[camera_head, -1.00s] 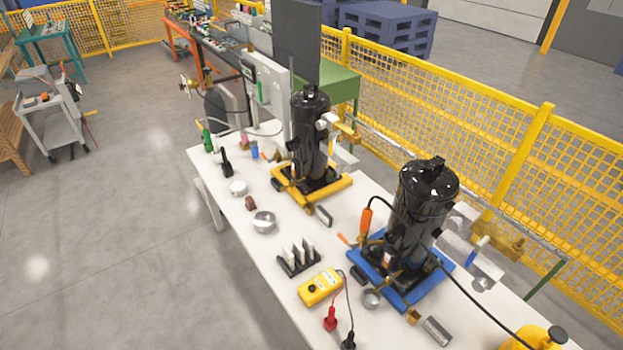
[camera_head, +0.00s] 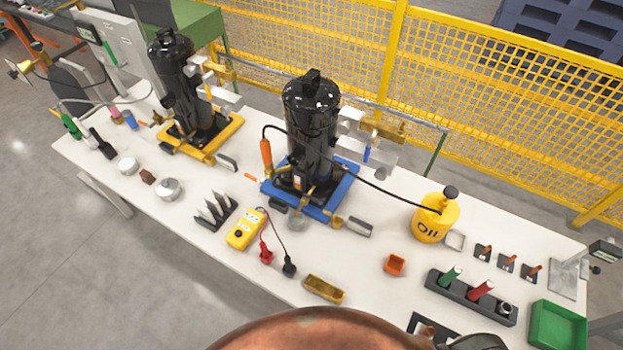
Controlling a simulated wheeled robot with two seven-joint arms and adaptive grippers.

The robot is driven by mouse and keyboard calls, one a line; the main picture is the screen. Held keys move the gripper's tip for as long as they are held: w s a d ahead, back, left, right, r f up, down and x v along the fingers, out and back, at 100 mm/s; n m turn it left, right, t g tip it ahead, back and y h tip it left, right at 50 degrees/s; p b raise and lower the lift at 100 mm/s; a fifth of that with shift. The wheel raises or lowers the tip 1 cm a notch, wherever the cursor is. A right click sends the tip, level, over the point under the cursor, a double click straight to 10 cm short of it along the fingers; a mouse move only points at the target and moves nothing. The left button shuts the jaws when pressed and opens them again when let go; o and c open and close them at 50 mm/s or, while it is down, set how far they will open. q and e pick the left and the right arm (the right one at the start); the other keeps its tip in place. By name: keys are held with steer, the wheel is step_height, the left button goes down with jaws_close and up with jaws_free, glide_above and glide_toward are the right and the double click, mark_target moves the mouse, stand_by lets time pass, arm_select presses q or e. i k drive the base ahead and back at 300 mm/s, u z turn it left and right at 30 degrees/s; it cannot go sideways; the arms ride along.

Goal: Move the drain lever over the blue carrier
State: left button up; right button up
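The blue carrier (camera_head: 328,208) lies on the white table near the middle of the view, with a tall black compressor (camera_head: 311,112) upright on it. A small orange lever (camera_head: 251,177) sticks out at the carrier's left side, low down; it may be the drain lever, but it is too small to be sure. A blue handle (camera_head: 367,155) hangs below the brass and grey fittings to the right of this compressor. An orange-handled tool (camera_head: 266,152) stands upright beside the compressor. Neither of my grippers shows.
A second compressor (camera_head: 173,75) stands on a yellow carrier (camera_head: 205,146) to the left. A brown rounded shape (camera_head: 320,330) covers the bottom edge. Yellow mesh fencing runs behind.

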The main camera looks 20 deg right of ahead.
mark_target(305, 196)
steer(key=z, duration=1.4)
steer(key=k, duration=1.05)
steer(key=u, duration=1.4)
steer(key=i, duration=0.5)
